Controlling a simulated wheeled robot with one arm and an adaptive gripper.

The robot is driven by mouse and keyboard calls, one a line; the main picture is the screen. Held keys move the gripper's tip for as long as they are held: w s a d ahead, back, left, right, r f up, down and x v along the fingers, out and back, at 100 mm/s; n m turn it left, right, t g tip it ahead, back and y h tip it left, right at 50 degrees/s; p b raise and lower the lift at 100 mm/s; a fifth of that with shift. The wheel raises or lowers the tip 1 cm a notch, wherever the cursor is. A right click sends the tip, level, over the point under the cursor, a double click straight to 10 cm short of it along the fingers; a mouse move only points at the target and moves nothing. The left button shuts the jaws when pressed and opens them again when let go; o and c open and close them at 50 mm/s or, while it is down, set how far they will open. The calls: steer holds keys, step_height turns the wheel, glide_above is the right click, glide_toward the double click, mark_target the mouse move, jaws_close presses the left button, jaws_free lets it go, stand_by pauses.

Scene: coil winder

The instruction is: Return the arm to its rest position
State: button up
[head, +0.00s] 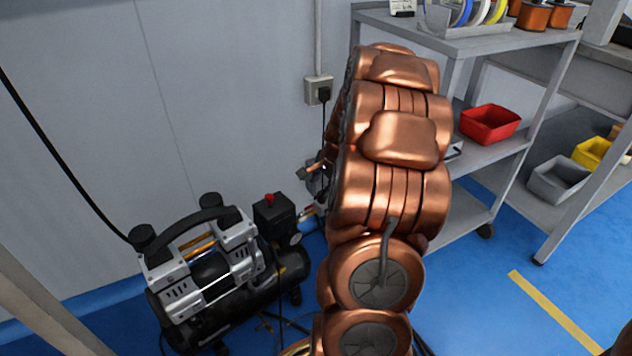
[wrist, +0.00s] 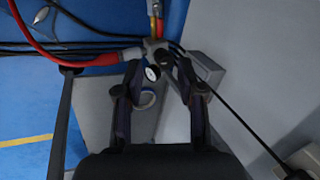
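My copper-coloured arm (head: 385,190) stretches away from me through the middle of the head view, toward the wall. Its far end hides most of my gripper in that view. In the wrist view my gripper (wrist: 158,82) has its two dark fingers apart, with a gap between them. A pipe fitting with a small round gauge (wrist: 152,73) shows between and beyond the fingertips. I cannot tell whether either finger touches it. Nothing is visibly held.
An air compressor (head: 215,265) stands on the floor left of my arm. A shelf rack (head: 455,42) with a red bin (head: 490,124) is close on the right. A wall socket (head: 318,90) is behind. A red hose (wrist: 95,60) and black cables run beside the fitting. Blue floor is free at the lower right.

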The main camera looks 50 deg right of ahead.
steer(key=s+a+r+n+g+y+p, duration=0.1)
steer(key=s+a+r+n+p, duration=0.15)
steer(key=a+r+p, duration=0.6)
steer(key=s+a+r+n+g+p, duration=0.1)
steer(key=a+r+n+p, duration=0.4)
steer(key=a+r, duration=0.5)
steer(key=s+a+r+n+g+y+p, duration=0.1)
steer(key=s+a+r+n+p, duration=0.15)
steer(key=a+r+p, duration=0.75)
steer(key=s+a+r+n+g+p, duration=0.1)
steer(key=s+a+r+n+p, duration=0.3)
steer(key=s+r+p, duration=0.5)
steer(key=s+a+r+n+g+h+p, duration=0.1)
steer(key=s+a+r+n+p, duration=0.3)
steer(key=s+r+p, duration=0.6)
step_height(320, 180, up, 4)
steer(key=shift+s+a+r+n+g+h, duration=0.1)
steer(key=shift+s+a+n+g+h, duration=0.15)
steer(key=shift+n+g, duration=0.35)
steer(key=shift+d, duration=0.15)
